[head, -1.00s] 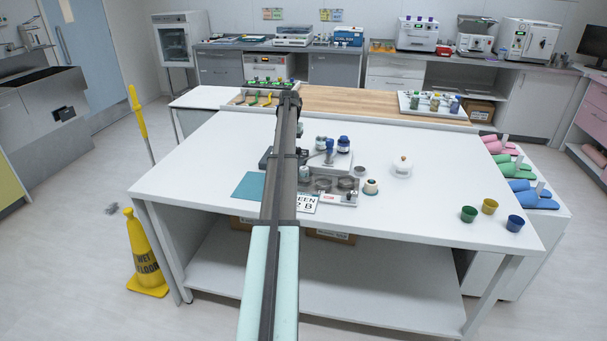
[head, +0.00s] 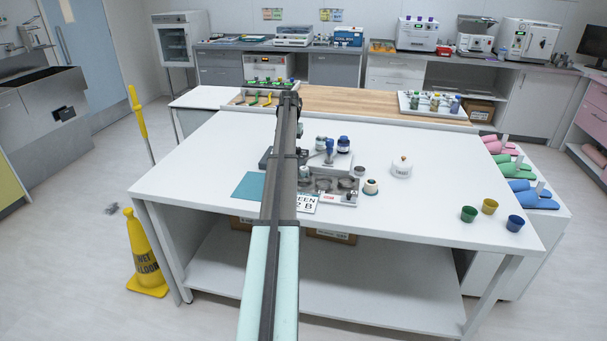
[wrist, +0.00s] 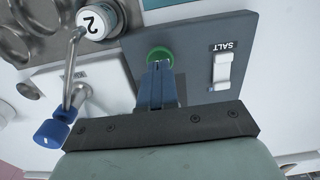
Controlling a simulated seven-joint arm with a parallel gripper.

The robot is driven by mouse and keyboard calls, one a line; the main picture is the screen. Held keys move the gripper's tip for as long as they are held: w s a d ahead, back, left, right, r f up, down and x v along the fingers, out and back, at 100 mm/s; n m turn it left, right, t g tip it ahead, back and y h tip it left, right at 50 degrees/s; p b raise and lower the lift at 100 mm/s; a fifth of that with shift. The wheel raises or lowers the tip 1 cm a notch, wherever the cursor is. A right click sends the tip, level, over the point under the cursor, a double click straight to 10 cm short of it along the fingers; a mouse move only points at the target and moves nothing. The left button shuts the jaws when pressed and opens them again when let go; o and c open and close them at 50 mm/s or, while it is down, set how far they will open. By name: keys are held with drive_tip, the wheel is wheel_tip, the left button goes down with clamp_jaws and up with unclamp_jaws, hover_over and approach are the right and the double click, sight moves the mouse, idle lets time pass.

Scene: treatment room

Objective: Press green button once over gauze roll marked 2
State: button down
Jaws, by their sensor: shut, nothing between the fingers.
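In the wrist view the green button (wrist: 159,54) is round and sits on a dark grey panel (wrist: 192,40). My gripper (wrist: 160,68) is shut and empty. Its blue-grey fingertips lie over the button's near edge in the picture; I cannot tell whether they touch or press it. In the head view my arm hides the button and my fingertips.
The panel also carries a white switch (wrist: 222,72) labelled SALT. A blue knob (wrist: 52,133) stands left of my gripper. On the white table (head: 440,185) are a teal mat (head: 248,185), a white lidded jar (head: 401,169) and coloured cups at the right.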

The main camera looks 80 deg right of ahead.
drive_tip(key=shift+f, duration=0.25)
drive_tip(key=shift+f, duration=1.2)
drive_tip(key=shift+r, duration=1.5)
drive_tip(key=shift+r, duration=0.1)
wheel_tip(320, 180, up, 6)
drive_tip(key=shift+f, duration=0.1)
idle(0.6)
